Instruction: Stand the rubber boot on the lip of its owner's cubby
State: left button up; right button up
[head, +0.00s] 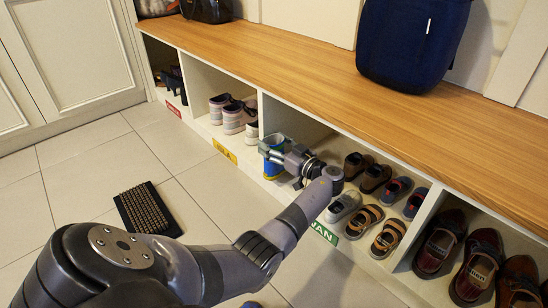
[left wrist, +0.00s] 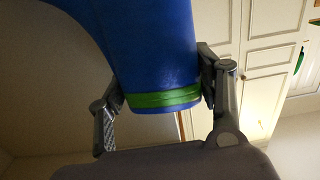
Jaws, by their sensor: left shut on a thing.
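The rubber boot is blue with some yellow in the head view (head: 272,168). In the left wrist view the boot (left wrist: 158,50) is blue with a green band near one end. My left gripper (head: 283,152) is shut on the boot, with a finger on each side near the band. The boot looks roughly upright at the left front of the cubby with the green label (head: 323,233), which reads "JAN". I cannot tell whether the boot touches the lip; the gripper hides part of it. My right gripper is not in view.
Several shoes (head: 388,238) stand in the green-label cubby, right of the boot. Left are cubbies with a yellow label (head: 224,152) and a red label (head: 173,109). A wooden bench top (head: 300,75) overhangs. A dark mat (head: 147,208) lies on the tiles.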

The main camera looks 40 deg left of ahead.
aim_at(272, 171)
pick_arm(q)
notch_tip(272, 171, down, 4)
jog(key=b, duration=0.3)
jog(key=shift+w+a+b, duration=0.1)
jog(key=shift+b, duration=0.25)
jog(key=shift+r, duration=0.15)
jog(key=o, duration=1.9)
